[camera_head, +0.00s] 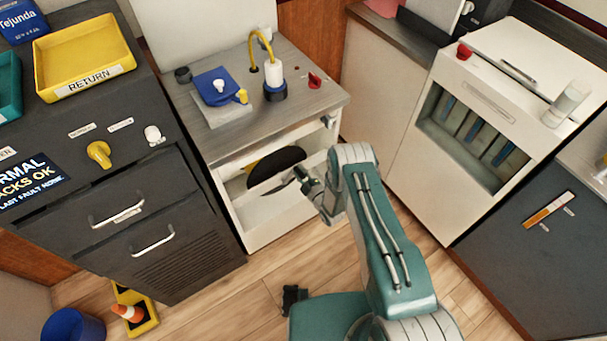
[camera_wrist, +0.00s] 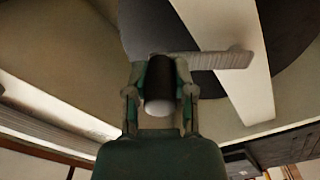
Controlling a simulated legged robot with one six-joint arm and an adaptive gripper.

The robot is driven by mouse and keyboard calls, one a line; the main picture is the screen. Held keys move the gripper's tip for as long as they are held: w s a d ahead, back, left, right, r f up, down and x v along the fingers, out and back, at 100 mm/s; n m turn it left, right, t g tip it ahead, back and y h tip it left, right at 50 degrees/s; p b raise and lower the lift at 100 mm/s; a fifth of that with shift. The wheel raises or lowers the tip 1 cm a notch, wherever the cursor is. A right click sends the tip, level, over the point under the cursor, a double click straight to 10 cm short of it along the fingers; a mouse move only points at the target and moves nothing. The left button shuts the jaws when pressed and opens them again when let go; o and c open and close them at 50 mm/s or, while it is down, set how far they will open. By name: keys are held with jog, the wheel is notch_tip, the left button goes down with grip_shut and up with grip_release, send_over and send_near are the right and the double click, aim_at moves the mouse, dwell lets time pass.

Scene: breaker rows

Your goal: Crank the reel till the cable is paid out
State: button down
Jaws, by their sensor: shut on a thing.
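The reel (camera_head: 272,167) is a dark disc with a yellow part behind its left edge, inside the open white cabinet (camera_head: 262,222). In the wrist view, the dark disc (camera_wrist: 292,35) fills the upper right. My gripper (camera_head: 304,182) is in front of the reel at the cabinet opening. In the wrist view, my gripper (camera_wrist: 160,90) is shut on the black crank handle (camera_wrist: 158,78), which has a pale end. A light grey crank arm (camera_wrist: 220,60) runs right from the handle. A yellow cable (camera_head: 262,38) loops above the countertop to a white plug-like piece (camera_head: 274,76); its link to the reel is hidden.
A blue box (camera_head: 215,86) and a red knob (camera_head: 314,80) are on the countertop. A dark panel with drawers (camera_head: 118,205) stands left, with a yellow tray (camera_head: 85,50) on top. A white unit (camera_head: 440,190) stands right. Wooden floor (camera_head: 240,290) lies open in front.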

aim_at(288, 177)
jog(key=shift+s+a+r+n, duration=0.2)
jog(key=shift+s+a+n, duration=0.35)
jog(key=shift+n, duration=0.6)
jog(key=shift+s+a+r+n, duration=0.3)
jog(key=shift+a+n, duration=0.5)
jog(key=shift+n, duration=0.3)
jog(key=shift+s+a+r+n, duration=0.15)
jog(key=shift+s+a+n, duration=0.4)
jog(key=shift+n, duration=0.6)
jog(key=shift+a, duration=0.15)
jog(key=shift+c, duration=2.3)
grip_release()
jog(key=shift+f, duration=0.1)
jog(key=shift+a, duration=0.15)
jog(key=shift+w, duration=0.1)
